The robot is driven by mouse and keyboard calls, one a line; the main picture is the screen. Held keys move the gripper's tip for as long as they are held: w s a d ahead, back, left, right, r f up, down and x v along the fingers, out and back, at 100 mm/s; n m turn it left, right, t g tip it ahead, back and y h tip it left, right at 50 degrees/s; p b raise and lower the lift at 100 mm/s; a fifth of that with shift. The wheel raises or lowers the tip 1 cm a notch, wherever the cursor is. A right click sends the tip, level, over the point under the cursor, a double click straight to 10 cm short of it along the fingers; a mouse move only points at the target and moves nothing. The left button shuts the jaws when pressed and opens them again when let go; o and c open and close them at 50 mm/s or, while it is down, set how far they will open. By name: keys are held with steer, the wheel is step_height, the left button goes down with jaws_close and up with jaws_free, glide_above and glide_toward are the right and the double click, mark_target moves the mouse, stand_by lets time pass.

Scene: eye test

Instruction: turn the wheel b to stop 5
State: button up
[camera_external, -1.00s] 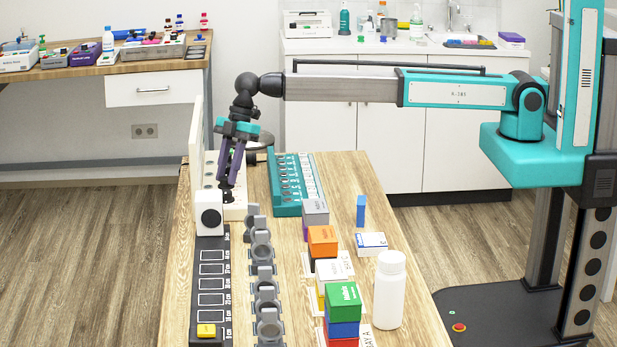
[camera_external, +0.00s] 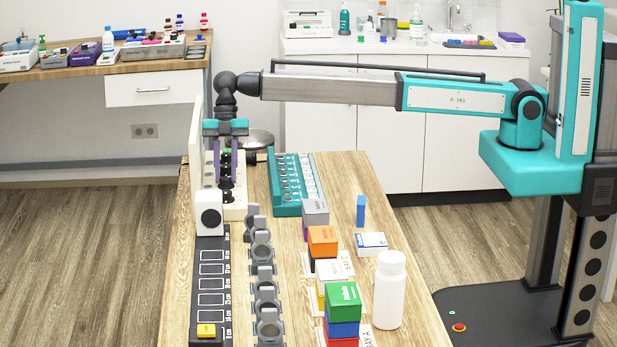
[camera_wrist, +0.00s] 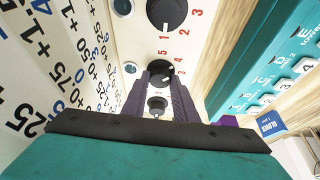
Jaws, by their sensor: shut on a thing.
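A white panel (camera_wrist: 128,48) carries a row of black wheels with red stop numbers around them. My gripper (camera_wrist: 160,77) has its two purple fingers on either side of the middle wheel (camera_wrist: 159,68), shut on it. That wheel's white pointer mark is partly visible, but the stop it points at is hard to tell. Another wheel (camera_wrist: 167,11) is at the top of the wrist view, and a smaller one (camera_wrist: 157,103) shows between the fingers. I cannot read which wheel is b. In the external view my gripper (camera_external: 226,163) points down over the panel (camera_external: 235,211).
A teal rack (camera_external: 280,190) stands close to the right of the panel. A black strip with a white block (camera_external: 208,212), grey holders (camera_external: 262,255), stacked coloured boxes (camera_external: 343,302) and a white bottle (camera_external: 389,290) are nearer the camera. A white board stands at the left.

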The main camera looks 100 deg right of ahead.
stand_by(0.3)
steer(key=o, duration=1.1)
steer(key=shift+c, duration=0.2)
steer(key=shift+d+r, duration=0.1)
steer(key=v, duration=1.3)
steer(key=shift+r, duration=0.3)
